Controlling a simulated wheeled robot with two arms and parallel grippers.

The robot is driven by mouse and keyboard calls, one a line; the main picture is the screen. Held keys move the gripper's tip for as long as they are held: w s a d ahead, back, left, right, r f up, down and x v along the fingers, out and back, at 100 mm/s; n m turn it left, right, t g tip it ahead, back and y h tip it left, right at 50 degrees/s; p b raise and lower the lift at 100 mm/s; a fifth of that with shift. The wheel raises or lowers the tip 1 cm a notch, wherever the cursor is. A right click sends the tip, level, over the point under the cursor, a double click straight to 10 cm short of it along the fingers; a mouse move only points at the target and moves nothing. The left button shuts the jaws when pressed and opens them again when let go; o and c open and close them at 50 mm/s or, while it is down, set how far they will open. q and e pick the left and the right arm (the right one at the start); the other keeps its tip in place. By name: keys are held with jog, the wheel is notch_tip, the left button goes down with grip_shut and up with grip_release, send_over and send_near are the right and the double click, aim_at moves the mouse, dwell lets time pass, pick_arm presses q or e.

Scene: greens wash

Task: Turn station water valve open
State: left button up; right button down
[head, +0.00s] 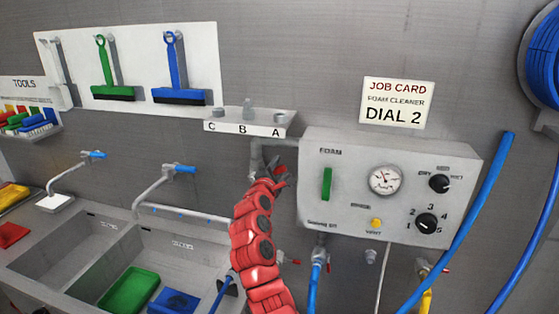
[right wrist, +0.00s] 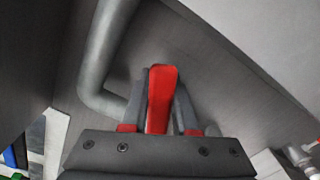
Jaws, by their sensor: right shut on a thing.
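My right arm reaches up from the bottom middle of the head view. Its gripper (head: 272,168) is at the grey pipe (head: 256,150) just left of the station box (head: 390,190). In the right wrist view a red lever handle (right wrist: 161,98) stands between the two fingers of the right gripper (right wrist: 160,85), which are shut on it. The grey pipe (right wrist: 97,60) runs down and bends beside the fingers. The valve body behind the handle is hidden. My left gripper is not in view.
The station box carries a gauge (head: 386,180), black knobs and a green strip. A shelf marked C, B, A (head: 246,128) is just above the gripper. Sinks (head: 110,270) are at the lower left.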

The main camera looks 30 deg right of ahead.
jog(key=shift+w+a+r+n+p, duration=0.15)
jog(key=shift+r+n+p, duration=0.15)
jog(key=shift+n+p, duration=0.2)
jog(key=shift+w+a+r+n+p, duration=0.1)
jog(key=shift+r+n+p, duration=0.25)
jog(key=shift+p, duration=0.25)
jog(key=c, duration=0.7)
grip_release()
jog(key=shift+f, duration=0.1)
jog(key=shift+b+v, duration=3.1)
jog(key=shift+v, duration=5.6)
